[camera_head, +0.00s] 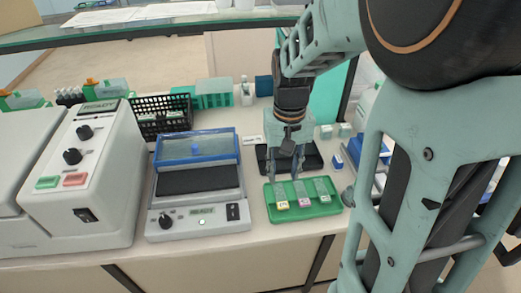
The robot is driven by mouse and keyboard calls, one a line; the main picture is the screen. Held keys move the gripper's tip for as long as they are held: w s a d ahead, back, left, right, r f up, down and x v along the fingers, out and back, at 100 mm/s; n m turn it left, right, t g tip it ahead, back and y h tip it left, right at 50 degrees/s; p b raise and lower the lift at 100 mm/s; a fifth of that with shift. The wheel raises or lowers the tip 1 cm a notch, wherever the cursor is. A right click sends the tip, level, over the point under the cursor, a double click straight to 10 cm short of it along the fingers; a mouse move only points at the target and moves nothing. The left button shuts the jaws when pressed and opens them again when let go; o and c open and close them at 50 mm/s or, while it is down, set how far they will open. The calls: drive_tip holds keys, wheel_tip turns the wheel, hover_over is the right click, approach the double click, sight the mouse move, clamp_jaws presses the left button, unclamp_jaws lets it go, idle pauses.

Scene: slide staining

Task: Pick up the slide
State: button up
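A green tray (328,210) lies on the bench and holds three glass slides side by side. The left slide (279,193) has a yellow label end, the middle slide (301,191) a pink one, and the right slide (321,186) a pale yellow-green one. Which slide the task means cannot be told. My gripper (286,174) points down over the back of the tray, near the left and middle slides. Its two fingers look apart, with no slide seen between them. Whether the fingertips touch anything is too small to tell.
A grey device with a blue-framed lid (196,148) stands left of the tray. A white machine with knobs (83,172) is further left. A black basket (160,118) and green racks (213,93) stand behind. A black base (313,159) lies just behind the tray.

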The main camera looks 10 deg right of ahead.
sight(282, 201)
wheel_tip(282, 201, down, 10)
drive_tip(key=shift+d+f, duration=0.15)
idle(0.4)
clamp_jaws()
